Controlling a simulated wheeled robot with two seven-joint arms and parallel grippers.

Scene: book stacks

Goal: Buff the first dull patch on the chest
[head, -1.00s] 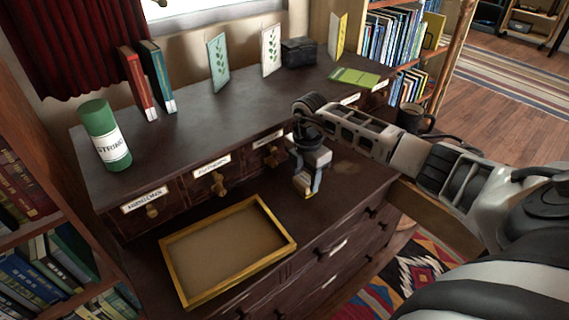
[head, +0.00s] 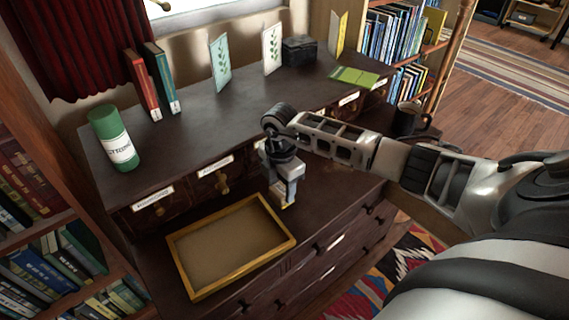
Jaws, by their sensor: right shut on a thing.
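The chest (head: 335,190) is dark wood, with a raised back part with labelled drawers and a lower front ledge. My right gripper (head: 284,201) points down at the ledge, just right of the tray. It is shut on a small yellowish thing, mostly hidden by the fingers, that seems to be at or just above the wood. I cannot tell whether it touches. I cannot clearly make out a dull patch on the ledge; the wood under the gripper is covered. My left gripper is not in view.
A shallow yellow-rimmed tray (head: 184,270) lies on the ledge close to the left of the gripper. A green string tin (head: 106,124), upright books (head: 145,88), cards (head: 220,65) and a dark box (head: 299,51) stand on top. The ledge right of the gripper is clear.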

